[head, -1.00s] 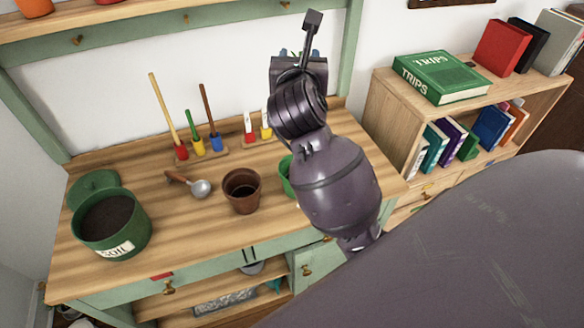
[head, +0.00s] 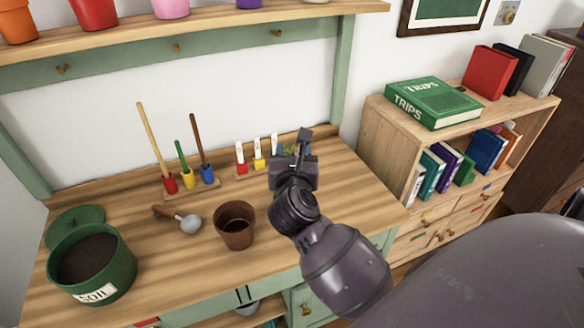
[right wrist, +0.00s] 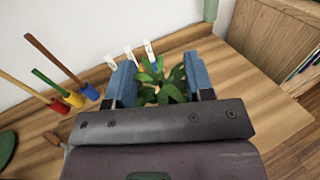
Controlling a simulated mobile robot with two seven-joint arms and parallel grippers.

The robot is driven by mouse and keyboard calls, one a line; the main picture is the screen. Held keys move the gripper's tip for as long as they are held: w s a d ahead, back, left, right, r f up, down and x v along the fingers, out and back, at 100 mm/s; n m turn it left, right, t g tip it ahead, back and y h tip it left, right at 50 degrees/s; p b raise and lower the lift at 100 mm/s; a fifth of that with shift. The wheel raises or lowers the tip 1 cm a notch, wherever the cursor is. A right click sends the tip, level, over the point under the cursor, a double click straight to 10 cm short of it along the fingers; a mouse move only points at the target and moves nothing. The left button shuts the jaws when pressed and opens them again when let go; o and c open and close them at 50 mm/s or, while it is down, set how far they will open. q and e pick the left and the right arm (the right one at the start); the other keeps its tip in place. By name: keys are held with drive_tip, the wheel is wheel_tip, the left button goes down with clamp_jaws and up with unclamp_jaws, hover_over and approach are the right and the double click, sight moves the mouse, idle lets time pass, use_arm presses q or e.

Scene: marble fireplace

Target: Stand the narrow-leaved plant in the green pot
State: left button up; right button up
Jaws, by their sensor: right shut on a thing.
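My right gripper (head: 294,158) is over the right part of the potting bench. In the right wrist view, its blue fingers (right wrist: 160,84) stand on both sides of a green plant (right wrist: 172,88) and are shut on it. The plant's leaves spread up between the fingers; its lower part is hidden by the gripper body. In the head view the plant is mostly hidden behind the gripper. The green pot is hidden now behind my right gripper and wrist, so I cannot tell whether the plant is inside it. My left gripper is not in view.
A brown pot (head: 234,226) stands left of my right arm. A scoop (head: 186,222), a green soil tub (head: 90,268) and a rack of coloured tools (head: 190,187) are farther left. White markers (head: 258,155) stand behind the gripper. A bookshelf (head: 385,135) is on the right.

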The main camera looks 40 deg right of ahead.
drive_tip(key=shift+f+b, duration=0.35)
drive_tip(key=shift+f, duration=1.7)
drive_tip(key=o, duration=1.2)
